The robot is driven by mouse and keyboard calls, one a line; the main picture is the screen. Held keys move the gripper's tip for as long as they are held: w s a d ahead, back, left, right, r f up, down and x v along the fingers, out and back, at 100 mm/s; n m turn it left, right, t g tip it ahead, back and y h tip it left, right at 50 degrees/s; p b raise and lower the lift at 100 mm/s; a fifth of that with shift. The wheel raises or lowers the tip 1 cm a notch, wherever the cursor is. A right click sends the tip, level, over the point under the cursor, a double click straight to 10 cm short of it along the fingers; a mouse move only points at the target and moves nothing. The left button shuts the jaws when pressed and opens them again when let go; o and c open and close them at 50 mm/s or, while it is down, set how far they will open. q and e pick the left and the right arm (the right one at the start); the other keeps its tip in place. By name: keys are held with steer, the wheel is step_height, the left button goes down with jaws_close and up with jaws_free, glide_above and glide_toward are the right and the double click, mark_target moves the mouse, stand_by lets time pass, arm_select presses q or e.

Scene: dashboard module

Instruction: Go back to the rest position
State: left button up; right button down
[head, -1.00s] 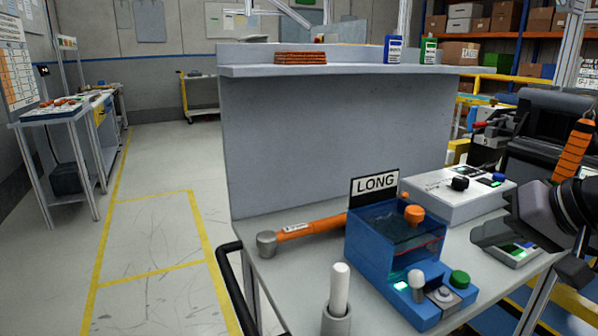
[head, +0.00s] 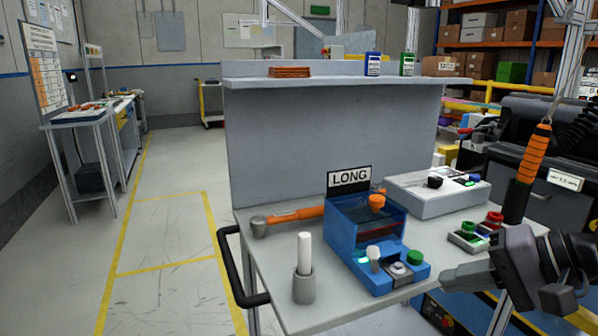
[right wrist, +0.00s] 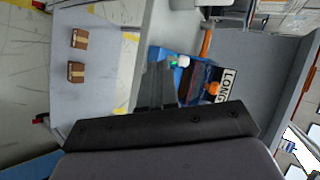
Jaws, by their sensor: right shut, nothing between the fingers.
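My right gripper (head: 462,275) comes in from the right in the head view, at the right front edge of the workbench (head: 325,309). Its fingers are shut and nothing shows between them. It is apart from the blue LONG module (head: 356,258), which stands to its left with an orange knob, a white knob and a green button on it. In the right wrist view the gripper's dark fingers (right wrist: 155,85) point toward the blue module (right wrist: 184,60) and the LONG sign. My left gripper is not in view.
An orange-handled hammer (head: 295,215) lies on the bench, and a grey holder with a white rod (head: 304,265) stands in front. A white control box (head: 438,192) and a button box (head: 472,235) are at the right. An orange tool (head: 533,155) hangs above my right arm.

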steer(key=s+a+r+m+t+y+p, duration=0.15)
steer(key=a+m+y, duration=0.3)
steer(key=m, duration=0.55)
steer(key=s+a+m+t+y+p, duration=0.1)
steer(key=a+m+t+y+p, duration=0.25)
steer(key=m, duration=0.55)
steer(key=d+f+m+t+h+p, duration=0.1)
steer(key=d+f+m+t+h, duration=0.3)
steer(key=m, duration=1)
steer(key=d+f+m+t+h+p, duration=0.15)
steer(key=f+m+h, duration=0.5)
steer(key=m, duration=0.65)
steer(key=s+f+m+g+h+p, duration=0.2)
steer(key=s+f+m+g+h, duration=0.2)
steer(key=s+f+m, duration=0.9)
step_height(320, 180, down, 4)
steer(key=m+g, duration=0.2)
steer(key=m, duration=0.2)
steer(key=shift+s+f+m, duration=0.25)
steer(key=shift+s+m, duration=0.05)
steer(key=shift+s, duration=0.05)
